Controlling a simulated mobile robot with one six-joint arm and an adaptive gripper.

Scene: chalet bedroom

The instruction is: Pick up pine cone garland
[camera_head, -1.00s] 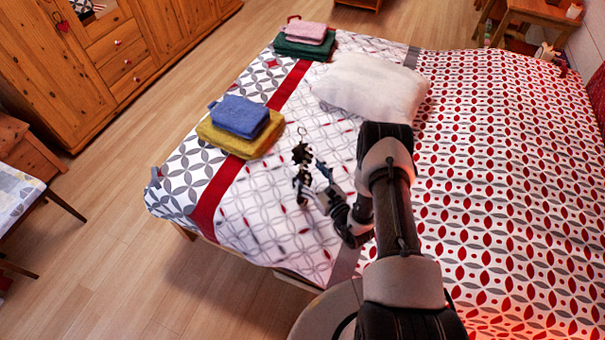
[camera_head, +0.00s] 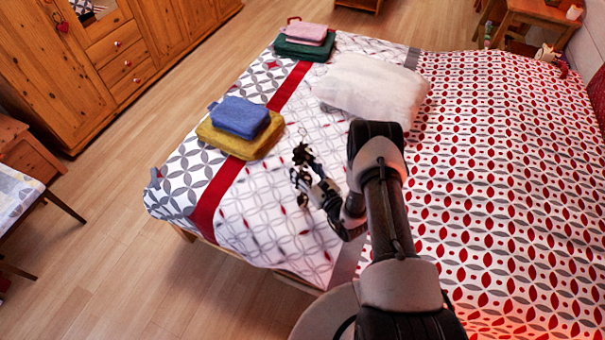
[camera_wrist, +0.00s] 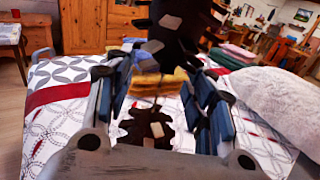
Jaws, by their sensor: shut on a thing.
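The pine cone garland (camera_head: 303,153) is a dark brown, upright piece with a small ring at its top, over the white patterned part of the bed. My gripper (camera_head: 305,180) has come to it from the right and is shut on its middle. In the wrist view the garland (camera_wrist: 172,35) rises dark between the two blue-grey fingers of my gripper (camera_wrist: 152,85), with light tan patches on it. Its lower part (camera_wrist: 145,130) shows below, between the fingers. I cannot tell whether its lower end touches the bed.
A blue folded towel (camera_head: 239,116) lies on a yellow one (camera_head: 240,143) on the bed, left of the garland. A white pillow (camera_head: 370,85) lies behind my arm. Pink and green towels (camera_head: 303,47) lie at the far edge. Wooden floor is clear left of the bed.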

